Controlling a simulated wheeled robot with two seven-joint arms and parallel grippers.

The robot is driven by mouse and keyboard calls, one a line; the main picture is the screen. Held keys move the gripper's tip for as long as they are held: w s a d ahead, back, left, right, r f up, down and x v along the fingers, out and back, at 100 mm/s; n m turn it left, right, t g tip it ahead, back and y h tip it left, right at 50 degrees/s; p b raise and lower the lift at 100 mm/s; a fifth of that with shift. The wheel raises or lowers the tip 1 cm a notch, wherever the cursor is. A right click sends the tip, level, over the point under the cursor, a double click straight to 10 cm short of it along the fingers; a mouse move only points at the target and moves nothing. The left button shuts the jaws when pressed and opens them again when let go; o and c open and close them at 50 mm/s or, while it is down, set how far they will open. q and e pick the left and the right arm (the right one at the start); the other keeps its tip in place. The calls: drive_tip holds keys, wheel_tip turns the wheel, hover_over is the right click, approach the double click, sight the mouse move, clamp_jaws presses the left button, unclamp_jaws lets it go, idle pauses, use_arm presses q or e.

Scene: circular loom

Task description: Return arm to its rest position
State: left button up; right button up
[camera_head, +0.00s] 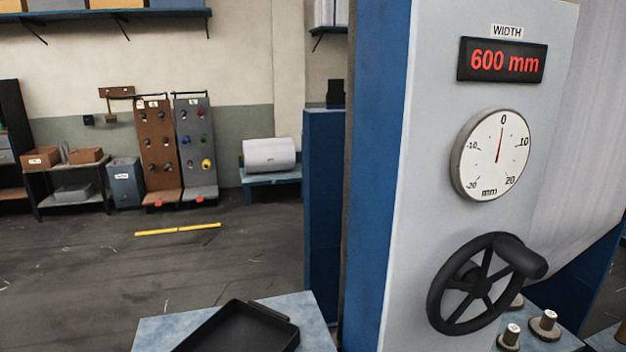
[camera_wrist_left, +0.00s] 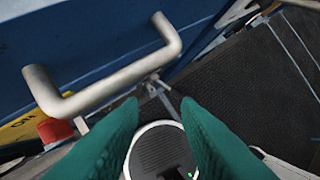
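My left gripper (camera_wrist_left: 155,107) shows only in the left wrist view. Its two green fingers are apart with nothing held between their tips. A bent grey metal handle (camera_wrist_left: 110,90) on a blue surface is beyond the fingertips, and I see no contact with it. No arm of mine shows in the head view, and my right gripper is in neither view.
In the head view, a loom panel (camera_head: 440,150) carries a display (camera_head: 503,61) reading 600 mm, a dial (camera_head: 491,155) with its needle near 0 and a black handwheel (camera_head: 478,285). A black tray (camera_head: 240,330) lies at lower left. A red button (camera_wrist_left: 55,130) is beside the handle.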

use_arm(q)
drive_tip(key=s+a+f+n+y, duration=0.1)
drive_tip(key=s+a+f+y, duration=0.35)
drive_tip(key=s+a, duration=0.4)
wheel_tip(320, 180, down, 28)
drive_tip(key=a+g+b, duration=0.1)
drive_tip(key=a+g, duration=0.1)
drive_tip(key=s+a+f+g+b, duration=0.1)
drive_tip(key=s+a+f, duration=0.1)
drive_tip(key=s+f, duration=1.4)
drive_tip(key=shift+s+a+f, duration=0.25)
drive_tip(key=shift+a+f, duration=0.05)
drive_tip(key=shift+a, duration=0.05)
drive_tip(key=shift+s+h, duration=0.1)
drive_tip(key=shift+h, duration=0.15)
